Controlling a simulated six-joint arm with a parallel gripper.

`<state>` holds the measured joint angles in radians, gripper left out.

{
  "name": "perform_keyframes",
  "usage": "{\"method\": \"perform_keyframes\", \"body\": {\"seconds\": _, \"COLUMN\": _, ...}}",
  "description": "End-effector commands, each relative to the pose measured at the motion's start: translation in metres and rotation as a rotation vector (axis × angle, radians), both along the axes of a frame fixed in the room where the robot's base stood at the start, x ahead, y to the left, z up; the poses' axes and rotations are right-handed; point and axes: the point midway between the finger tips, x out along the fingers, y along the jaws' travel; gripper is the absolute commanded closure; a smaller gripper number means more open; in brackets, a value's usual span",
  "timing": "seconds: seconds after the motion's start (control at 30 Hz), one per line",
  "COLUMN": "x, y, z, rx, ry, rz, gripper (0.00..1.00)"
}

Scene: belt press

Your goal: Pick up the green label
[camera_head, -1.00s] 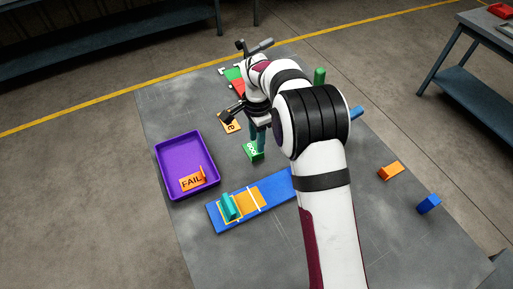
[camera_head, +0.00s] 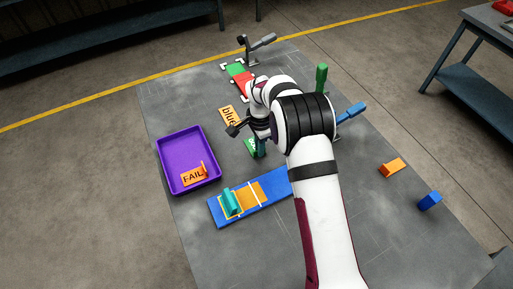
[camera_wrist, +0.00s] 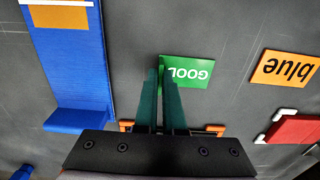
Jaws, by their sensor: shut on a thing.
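The green label (camera_wrist: 187,71) is a flat rectangle with white "GOOD" lettering. In the head view the green label (camera_head: 249,147) lies left of my fingers and is partly covered by them. My gripper (camera_wrist: 163,70) has long dark teal fingers. They are shut on the label's left edge in the wrist view, covering the end of its lettering. In the head view my gripper (camera_head: 259,153) points down to the table beside the blue belt's far side. I cannot tell whether the label touches the table or hangs just above it.
A purple tray (camera_head: 169,178) with an orange "FAIL" label (camera_head: 193,178) stands left. The blue belt (camera_head: 277,186) carries a teal block (camera_head: 230,201). An orange "blue" label (camera_wrist: 286,67) and a red plate (camera_wrist: 297,129) lie nearby. Orange and blue blocks stand right.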

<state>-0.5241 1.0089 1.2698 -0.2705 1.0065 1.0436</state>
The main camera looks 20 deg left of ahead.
Motion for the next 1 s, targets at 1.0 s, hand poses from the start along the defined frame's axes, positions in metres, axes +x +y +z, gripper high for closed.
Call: {"method": "perform_keyframes", "body": {"seconds": 1.0, "x": -0.001, "y": -0.074, "z": 0.085, "rx": 0.001, "ry": 0.000, "rz": -0.003, "gripper": 1.00}}
